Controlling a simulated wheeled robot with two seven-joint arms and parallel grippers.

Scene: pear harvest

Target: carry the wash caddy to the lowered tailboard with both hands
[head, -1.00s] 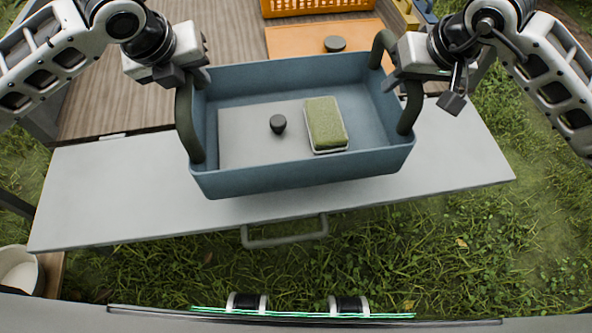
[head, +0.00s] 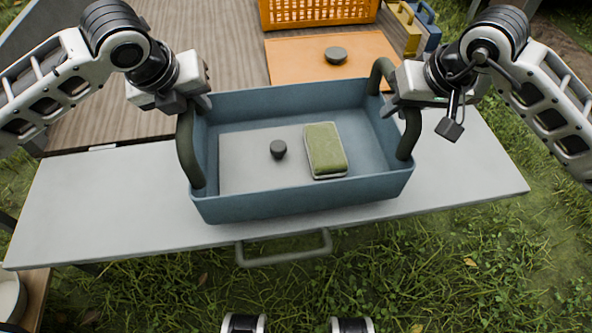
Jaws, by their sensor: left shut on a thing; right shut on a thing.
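The wash caddy (head: 300,199) is a blue-grey open tray with a dark green handle at each end. It is over the grey tailboard (head: 90,200); I cannot tell whether it touches the board. Inside the caddy are a green sponge (head: 325,146) in a pale dish and a grey panel (head: 245,165) with a dark knob (head: 278,148). My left gripper (head: 184,106) is shut on the caddy's left handle (head: 188,155). My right gripper (head: 396,96) is shut on its right handle (head: 410,130). The fingertips are partly hidden by the handles.
Behind the tailboard is a wooden bed (head: 215,50) with an orange crate (head: 315,12), an orange board (head: 300,62) bearing a dark knob (head: 335,55), and yellow and blue items. A metal handle (head: 285,256) is at the tailboard's front edge. Grass (head: 420,260) lies in front.

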